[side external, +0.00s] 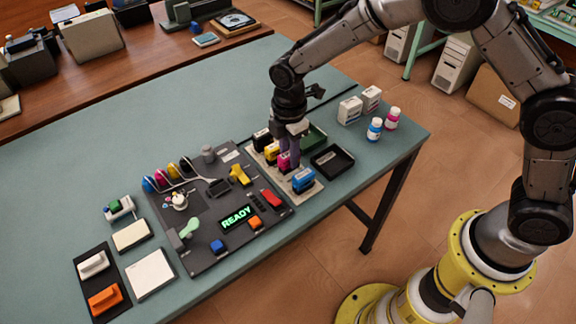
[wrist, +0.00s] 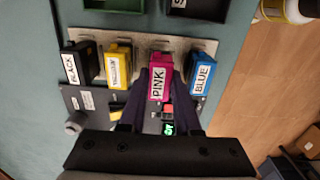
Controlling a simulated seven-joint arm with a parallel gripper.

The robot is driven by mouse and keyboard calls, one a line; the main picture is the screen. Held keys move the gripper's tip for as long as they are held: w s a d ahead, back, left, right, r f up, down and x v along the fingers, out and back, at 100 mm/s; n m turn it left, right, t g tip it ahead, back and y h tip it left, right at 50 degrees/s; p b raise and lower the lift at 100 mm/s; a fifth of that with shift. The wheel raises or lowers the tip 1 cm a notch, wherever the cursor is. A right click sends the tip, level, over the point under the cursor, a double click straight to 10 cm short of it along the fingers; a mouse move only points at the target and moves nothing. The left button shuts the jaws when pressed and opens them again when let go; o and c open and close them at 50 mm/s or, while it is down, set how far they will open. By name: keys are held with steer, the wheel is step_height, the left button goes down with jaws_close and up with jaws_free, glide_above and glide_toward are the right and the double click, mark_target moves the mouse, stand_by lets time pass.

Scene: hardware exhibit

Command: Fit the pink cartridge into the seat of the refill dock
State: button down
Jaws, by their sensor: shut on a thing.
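The pink cartridge (side external: 284,161) stands in a row on the pale holder board, between the yellow and blue cartridges. In the wrist view the pink cartridge (wrist: 160,80) has its PINK label facing the camera. My gripper (side external: 290,155) points down over it; in the wrist view my gripper (wrist: 160,98) has a dark finger on each side, shut on it. I cannot tell whether the cartridge is lifted off the board. The dark dock panel (side external: 205,255) lies left of the board with a lit READY display (side external: 237,217). A black block (side external: 219,187) on it may hold the seat.
Black (wrist: 75,64), yellow (wrist: 118,66) and blue (wrist: 201,73) cartridges stand close by on the holder board (wrist: 140,44). A green tray (side external: 314,135) and a black tray (side external: 333,161) lie behind. A yellow part (side external: 240,175) and a grey knob (side external: 208,154) rise from the panel.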

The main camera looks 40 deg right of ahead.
steer(key=shift+r, duration=2.4)
